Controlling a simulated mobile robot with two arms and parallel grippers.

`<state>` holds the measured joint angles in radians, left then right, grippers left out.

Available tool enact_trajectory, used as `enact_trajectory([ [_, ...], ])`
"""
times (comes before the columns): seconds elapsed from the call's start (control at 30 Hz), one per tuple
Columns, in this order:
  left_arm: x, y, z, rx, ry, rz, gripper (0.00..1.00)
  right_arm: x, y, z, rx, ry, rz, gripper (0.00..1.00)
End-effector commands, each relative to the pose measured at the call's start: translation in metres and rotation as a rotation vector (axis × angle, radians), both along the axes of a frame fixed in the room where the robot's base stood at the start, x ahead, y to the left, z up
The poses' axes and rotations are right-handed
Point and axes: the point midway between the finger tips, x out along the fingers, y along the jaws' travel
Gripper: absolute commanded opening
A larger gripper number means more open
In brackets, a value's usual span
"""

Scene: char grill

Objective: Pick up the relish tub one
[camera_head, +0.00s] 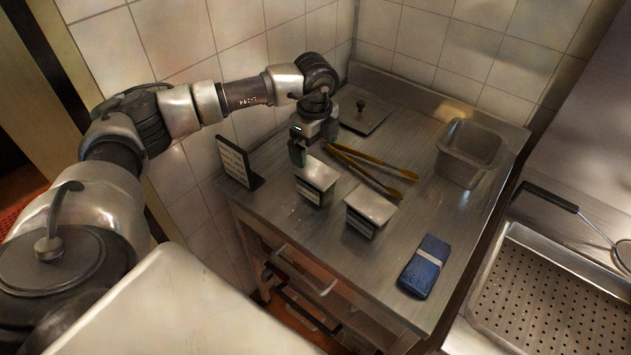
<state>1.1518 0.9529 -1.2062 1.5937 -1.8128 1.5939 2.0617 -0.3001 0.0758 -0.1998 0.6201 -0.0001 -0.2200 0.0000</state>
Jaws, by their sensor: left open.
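Two small square tubs with pale lids and dark labelled sides stand on the steel table (290,225). One tub (317,178) is nearer the tiled wall; the other tub (370,210) stands to its right and closer to the front. The labels are too small to read, so I cannot tell which is the relish. My left gripper (313,146) is open and empty, pointing down just behind and above the first tub. It appears apart from that tub. My right gripper is out of view.
Yellow-handled tongs (375,162) lie just right of the first tub. A small sign (237,163) stands at left, a flat lid (364,113) lies behind. A grey bin (468,153) and blue packet (425,266) are at right. A perforated pan (555,300) sits beyond the table.

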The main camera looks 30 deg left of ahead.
Motion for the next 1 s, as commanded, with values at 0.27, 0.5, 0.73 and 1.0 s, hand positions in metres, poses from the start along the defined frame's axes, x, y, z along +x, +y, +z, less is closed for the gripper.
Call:
enact_trajectory([
  [0.27, -0.001, -0.001, -0.041, -0.002, 0.004, -0.002, 1.00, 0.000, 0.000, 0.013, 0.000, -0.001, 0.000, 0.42],
  [0.5, -0.002, -0.002, -0.060, -0.003, 0.005, -0.004, 1.00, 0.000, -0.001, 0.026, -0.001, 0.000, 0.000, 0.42],
  [0.73, -0.001, -0.003, -0.094, -0.005, 0.004, -0.004, 1.00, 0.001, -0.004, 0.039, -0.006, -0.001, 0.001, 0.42],
  [1.0, -0.001, -0.002, -0.101, -0.005, 0.002, -0.005, 1.00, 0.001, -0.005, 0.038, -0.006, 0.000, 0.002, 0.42],
])
